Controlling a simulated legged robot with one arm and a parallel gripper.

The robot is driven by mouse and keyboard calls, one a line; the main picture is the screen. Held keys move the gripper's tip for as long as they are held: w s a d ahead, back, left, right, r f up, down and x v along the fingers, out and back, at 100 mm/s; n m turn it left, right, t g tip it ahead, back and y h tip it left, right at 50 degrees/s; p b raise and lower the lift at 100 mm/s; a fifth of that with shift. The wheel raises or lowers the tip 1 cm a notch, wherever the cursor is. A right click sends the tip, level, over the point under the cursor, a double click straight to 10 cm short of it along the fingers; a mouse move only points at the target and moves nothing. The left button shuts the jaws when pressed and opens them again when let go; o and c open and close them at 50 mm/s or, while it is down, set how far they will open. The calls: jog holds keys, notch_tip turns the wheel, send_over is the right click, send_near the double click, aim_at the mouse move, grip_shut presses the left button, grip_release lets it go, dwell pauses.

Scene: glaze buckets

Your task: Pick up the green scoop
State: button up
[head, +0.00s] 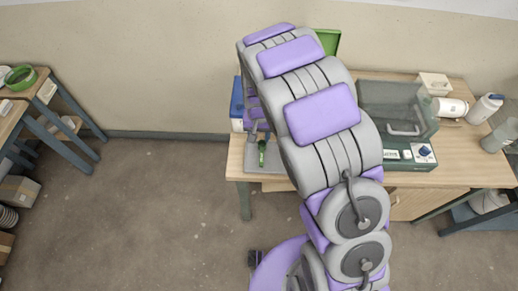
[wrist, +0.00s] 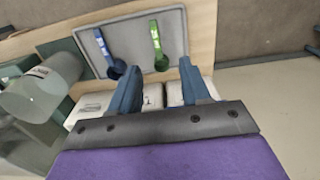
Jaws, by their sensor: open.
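The green scoop (wrist: 156,38) lies on a grey tray (wrist: 131,28) in the wrist view, its bowl towards my gripper (wrist: 159,67). My gripper is open and empty, and the scoop's bowl shows between the two fingertips; I cannot tell the gap in height. A blue scoop (wrist: 105,48) lies on the same tray, to the left of the green one. In the head view the green scoop (head: 262,154) shows on the tray (head: 253,160) near the table's front left corner. My arm hides much of the table there.
White containers (wrist: 95,100) stand just beyond the tray, partly behind my fingers. A clear box-like device (head: 395,105) stands on the table (head: 455,165) to the right. A blue-lidded container (head: 237,100) is at the left edge, and a green panel (head: 327,42) rises behind my arm.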

send_near(261, 161)
jog(key=f, duration=0.2)
jog(key=a+f+b, duration=0.1)
jog(key=shift+w+a+f, duration=0.15)
jog(key=shift+w+f, duration=0.05)
jog(key=shift+f, duration=0.2)
jog(key=f, duration=0.1)
jog(key=d+f+b, duration=0.1)
jog(key=f, duration=0.1)
jog(key=d+f, duration=0.1)
jog(key=shift+s+f, duration=0.2)
jog(key=shift+f, duration=0.1)
jog(key=shift+a+f, duration=0.15)
jog(key=shift+f, duration=0.1)
jog(key=shift+a, duration=0.35)
jog(key=shift+c, duration=0.4)
jog(key=shift+d, duration=0.3)
jog(key=c, duration=0.7)
grip_shut()
jog(key=shift+a, duration=0.1)
